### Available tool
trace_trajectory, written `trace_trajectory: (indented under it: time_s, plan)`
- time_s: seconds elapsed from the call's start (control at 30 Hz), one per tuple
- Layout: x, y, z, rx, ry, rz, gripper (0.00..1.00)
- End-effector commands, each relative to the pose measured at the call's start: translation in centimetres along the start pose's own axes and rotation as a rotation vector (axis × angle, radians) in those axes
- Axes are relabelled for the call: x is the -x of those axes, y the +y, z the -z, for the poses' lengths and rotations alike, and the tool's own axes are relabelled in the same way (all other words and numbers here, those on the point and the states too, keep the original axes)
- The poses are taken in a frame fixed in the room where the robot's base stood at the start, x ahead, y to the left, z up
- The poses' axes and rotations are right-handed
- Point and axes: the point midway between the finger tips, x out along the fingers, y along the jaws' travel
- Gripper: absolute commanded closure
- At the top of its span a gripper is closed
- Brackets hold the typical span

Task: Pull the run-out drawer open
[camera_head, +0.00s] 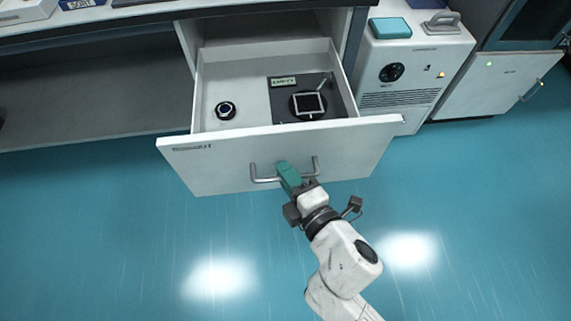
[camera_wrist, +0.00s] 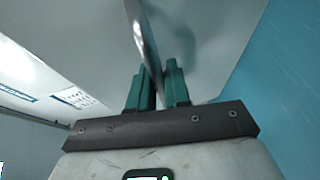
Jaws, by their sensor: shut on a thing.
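The run-out drawer (camera_head: 225,160) stands well out from the bench in the head view, its white front facing me and its inside showing. Its grey bar handle (camera_head: 263,180) runs across the middle of the front. My gripper (camera_head: 287,174) has green fingers and is shut on the handle near its middle. In the wrist view the handle (camera_wrist: 143,40) passes between the green fingers of my gripper (camera_wrist: 155,88). Inside the drawer are a small dark round item (camera_head: 225,110) and a dark panel (camera_head: 284,92) with a framed square piece and a label on it.
A white machine (camera_head: 428,75) with a teal box (camera_head: 390,28) on top stands right of the drawer, close to its front's right end. A cabinet (camera_head: 497,84) stands further right. An open shelf space lies left of the drawer. The blue floor (camera_head: 130,250) in front is clear.

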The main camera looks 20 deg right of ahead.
Motion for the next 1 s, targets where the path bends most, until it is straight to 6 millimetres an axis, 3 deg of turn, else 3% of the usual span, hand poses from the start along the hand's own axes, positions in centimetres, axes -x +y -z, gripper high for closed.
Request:
trace_trajectory:
  time_s: [0.47,0.5,0.57,1.0]
  plan:
    - [0.49,-0.22,0.22,0.0,0.0,0.002,1.0]
    - [0.48,-0.22,0.22,0.0,0.0,0.002,0.82]
    - [0.48,-0.21,0.21,0.0,0.0,0.002,0.77]
    - [1.18,-0.22,0.15,0.0,-0.001,0.002,0.77]
